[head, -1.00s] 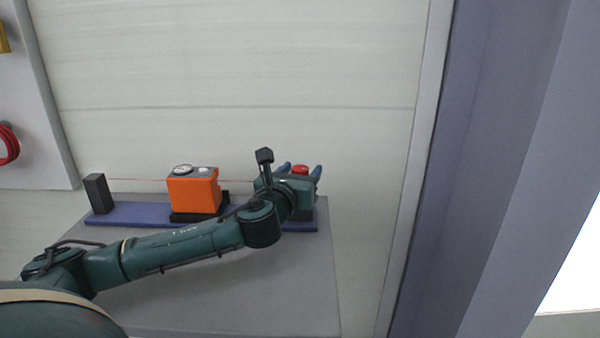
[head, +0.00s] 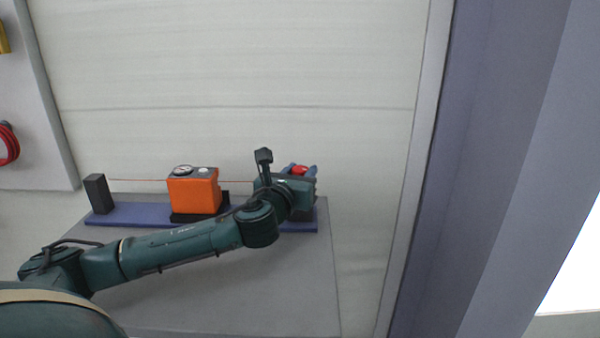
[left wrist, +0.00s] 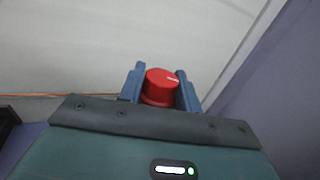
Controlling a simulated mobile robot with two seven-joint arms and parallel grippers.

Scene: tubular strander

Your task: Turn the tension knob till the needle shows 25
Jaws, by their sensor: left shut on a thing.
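The red tension knob (head: 299,170) is at the right end of the blue rail (head: 140,213). My left gripper (head: 303,173) has its blue fingers closed on both sides of the knob. In the left wrist view the knob (left wrist: 160,87) sits between the two fingertips (left wrist: 160,85), and a white mark shows on its top right. The orange gauge box (head: 194,194) stands left of the gripper, with a round white dial (head: 182,169) on top. The needle is too small to read. My right gripper is not in view.
A thin orange wire (head: 140,180) runs from a dark post (head: 98,194) past the gauge box toward the knob. The rail lies on a grey table (head: 250,290), whose front is mostly bare. A red coil (head: 8,145) hangs at the far left.

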